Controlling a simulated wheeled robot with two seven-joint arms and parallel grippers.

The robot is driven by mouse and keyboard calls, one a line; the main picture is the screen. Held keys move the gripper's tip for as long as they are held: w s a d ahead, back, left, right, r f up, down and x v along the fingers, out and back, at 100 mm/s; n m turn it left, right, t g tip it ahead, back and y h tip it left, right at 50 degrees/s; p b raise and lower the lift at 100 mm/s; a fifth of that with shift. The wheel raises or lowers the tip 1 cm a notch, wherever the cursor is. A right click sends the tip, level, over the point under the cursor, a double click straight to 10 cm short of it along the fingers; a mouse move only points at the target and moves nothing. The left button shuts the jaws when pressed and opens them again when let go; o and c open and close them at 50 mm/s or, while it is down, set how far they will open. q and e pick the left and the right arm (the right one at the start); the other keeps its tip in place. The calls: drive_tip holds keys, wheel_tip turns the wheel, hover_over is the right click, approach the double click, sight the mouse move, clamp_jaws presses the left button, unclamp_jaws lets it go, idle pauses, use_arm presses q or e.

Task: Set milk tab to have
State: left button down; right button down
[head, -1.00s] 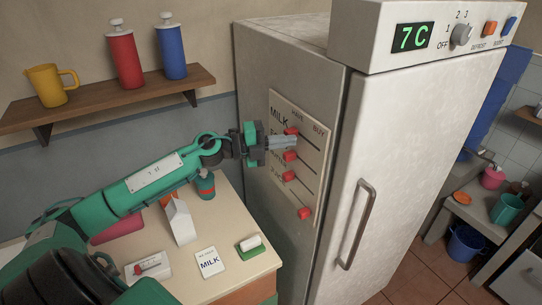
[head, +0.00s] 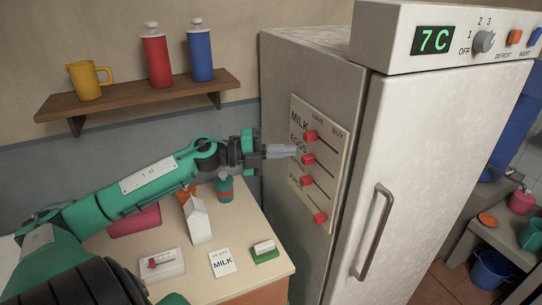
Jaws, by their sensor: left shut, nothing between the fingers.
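The list board (head: 330,190) is on the fridge's left side, with HAVE on the left and BUY on the right. The red milk tab (head: 310,136) sits in the top row, at the left, HAVE end of its slot. Below it are the eggs tab (head: 308,160), a third red tab (head: 307,181) and a fourth (head: 320,218), lower and further right. My left gripper (head: 293,151) is shut and empty. Its tips are just left of the board, level with the space between the milk and eggs tabs, and look apart from both. My right gripper is not in view.
Below the arm, a table (head: 245,215) holds a milk carton (head: 199,222), a bottle (head: 224,187), a MILK card (head: 222,263), a sponge (head: 264,251) and a small slider box (head: 160,263). A wall shelf (head: 140,98) is behind. The fridge handle (head: 373,232) sticks out at the front.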

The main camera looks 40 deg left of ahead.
use_arm(q)
drive_tip(key=shift+b+v, duration=0.4)
drive_tip(key=shift+v, duration=1.25)
